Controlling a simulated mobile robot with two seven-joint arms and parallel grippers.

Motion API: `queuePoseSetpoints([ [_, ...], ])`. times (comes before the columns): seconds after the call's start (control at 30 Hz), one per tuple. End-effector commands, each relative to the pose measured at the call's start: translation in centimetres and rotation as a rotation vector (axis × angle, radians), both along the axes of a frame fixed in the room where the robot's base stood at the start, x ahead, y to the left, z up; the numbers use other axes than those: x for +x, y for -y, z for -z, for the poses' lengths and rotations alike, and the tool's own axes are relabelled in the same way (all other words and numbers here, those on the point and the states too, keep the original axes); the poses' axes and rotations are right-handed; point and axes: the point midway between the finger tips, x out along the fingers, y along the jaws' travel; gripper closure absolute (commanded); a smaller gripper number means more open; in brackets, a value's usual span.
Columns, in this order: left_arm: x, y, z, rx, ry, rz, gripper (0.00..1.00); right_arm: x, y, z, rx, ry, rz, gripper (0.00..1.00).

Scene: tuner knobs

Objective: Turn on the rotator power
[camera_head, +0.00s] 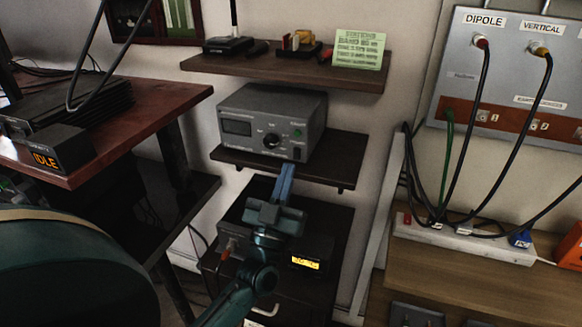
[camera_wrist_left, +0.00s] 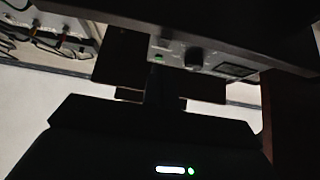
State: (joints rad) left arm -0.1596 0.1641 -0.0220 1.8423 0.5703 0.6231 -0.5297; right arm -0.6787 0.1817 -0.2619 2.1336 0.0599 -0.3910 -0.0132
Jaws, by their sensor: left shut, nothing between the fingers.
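A grey control box (camera_head: 255,108) sits on the middle wall shelf. Its front has a dark display (camera_head: 237,127), a round black knob (camera_head: 272,140) and a small green button (camera_head: 298,134) at the right; its label is too small to read. My left gripper (camera_head: 286,174) is shut and empty, pointing up, with its tips in front of the shelf edge below the button. In the left wrist view the box (camera_wrist_left: 215,58) appears upside down, with the green button (camera_wrist_left: 158,57) near the gripper tips. Contact with the box is not visible. My right gripper is out of view.
The middle shelf (camera_head: 340,160) juts out around the box, with an upper shelf (camera_head: 300,72) above. A lower unit with a lit yellow display (camera_head: 305,263) stands behind my left arm. A wooden desk (camera_head: 150,110) is left; a cabled panel (camera_head: 500,65) is right.

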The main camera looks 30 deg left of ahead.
Motion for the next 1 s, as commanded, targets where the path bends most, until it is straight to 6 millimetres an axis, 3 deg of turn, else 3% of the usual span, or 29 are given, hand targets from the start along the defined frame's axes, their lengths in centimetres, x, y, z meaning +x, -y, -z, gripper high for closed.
queuePoseSetpoints([
  [0.23, 2.5, -0.6, 0.5, 0.0, 0.0, 0.0, 1.0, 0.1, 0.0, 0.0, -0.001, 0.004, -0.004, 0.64],
  [0.63, 2.8, -0.7, 0.6, 0.0, -0.001, 0.0, 1.0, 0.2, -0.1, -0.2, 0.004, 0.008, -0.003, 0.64],
  [0.83, 3.4, -0.8, 1.5, 0.012, 0.05, -0.001, 1.0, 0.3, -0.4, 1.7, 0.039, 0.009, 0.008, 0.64],
  [1.0, 3.3, -0.8, 0.8, 0.011, 0.046, 0.0, 1.0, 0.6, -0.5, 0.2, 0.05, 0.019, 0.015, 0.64],
])
